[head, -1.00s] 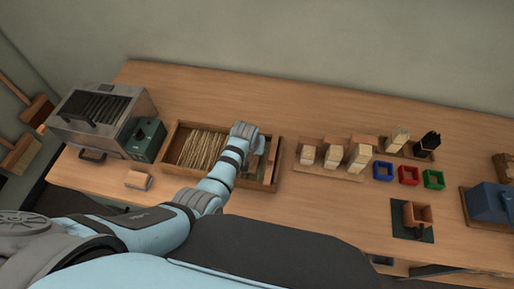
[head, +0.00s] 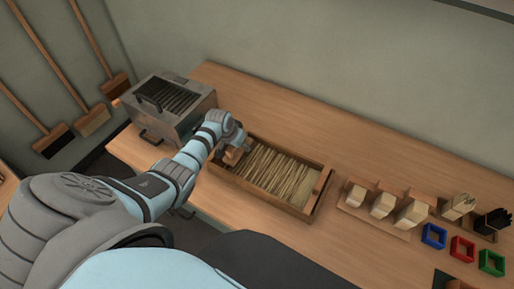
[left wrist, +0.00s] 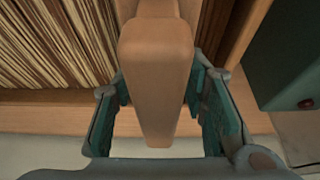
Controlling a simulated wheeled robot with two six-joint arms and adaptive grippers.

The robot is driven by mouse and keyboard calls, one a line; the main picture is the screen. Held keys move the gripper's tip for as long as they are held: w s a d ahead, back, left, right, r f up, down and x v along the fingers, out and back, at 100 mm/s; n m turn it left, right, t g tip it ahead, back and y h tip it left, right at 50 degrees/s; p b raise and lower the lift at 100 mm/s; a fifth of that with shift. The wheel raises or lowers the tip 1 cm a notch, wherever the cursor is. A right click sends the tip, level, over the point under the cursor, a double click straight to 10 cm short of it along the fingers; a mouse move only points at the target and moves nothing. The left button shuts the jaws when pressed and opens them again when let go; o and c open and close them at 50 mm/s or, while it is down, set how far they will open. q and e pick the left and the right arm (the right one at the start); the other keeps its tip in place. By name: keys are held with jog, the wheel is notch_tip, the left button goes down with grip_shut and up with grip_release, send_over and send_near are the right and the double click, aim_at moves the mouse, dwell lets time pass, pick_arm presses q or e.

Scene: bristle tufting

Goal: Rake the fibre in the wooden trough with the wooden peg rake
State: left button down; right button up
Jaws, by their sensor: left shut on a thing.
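The wooden trough (head: 262,200) lies on the bench and holds pale fibre strands (head: 274,172) across most of its length. My left gripper (head: 235,150) is at the trough's left end, shut on the wooden peg rake. In the left wrist view the rake's tan wooden handle (left wrist: 157,75) stands between the teal finger pads of the gripper (left wrist: 160,105). The fibre (left wrist: 45,45) lies to its left there, beside a trough wall (left wrist: 50,104). The rake's pegs are hidden, so I cannot tell whether they touch the fibre. My right gripper is out of view.
A grey metal machine (head: 175,105) stands left of the trough; a green box (left wrist: 280,60) is close beside the gripper. Wooden blocks (head: 382,205) and coloured frames (head: 462,248) stand to the right. The bench behind the trough is clear.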

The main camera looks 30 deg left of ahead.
pick_arm(q)
jog(key=shift+a+f, duration=0.15)
jog(key=shift+a, duration=0.8)
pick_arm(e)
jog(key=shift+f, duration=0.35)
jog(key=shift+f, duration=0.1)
pick_arm(q)
jog(key=shift+a, duration=0.3)
jog(key=shift+a+r, duration=0.15)
jog(key=shift+r, duration=0.05)
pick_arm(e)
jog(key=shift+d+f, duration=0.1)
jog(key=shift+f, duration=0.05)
pick_arm(q)
jog(key=d+p, duration=0.2)
jog(key=d, duration=0.3)
jog(key=shift+d+r+p, duration=0.1)
jog(key=shift+d+p, duration=0.2)
jog(key=shift+p, duration=0.05)
jog(key=d, duration=0.7)
jog(key=d+b, duration=0.1)
jog(key=d, duration=1.5)
jog(key=shift+w+f, duration=0.2)
jog(key=shift+w, duration=0.05)
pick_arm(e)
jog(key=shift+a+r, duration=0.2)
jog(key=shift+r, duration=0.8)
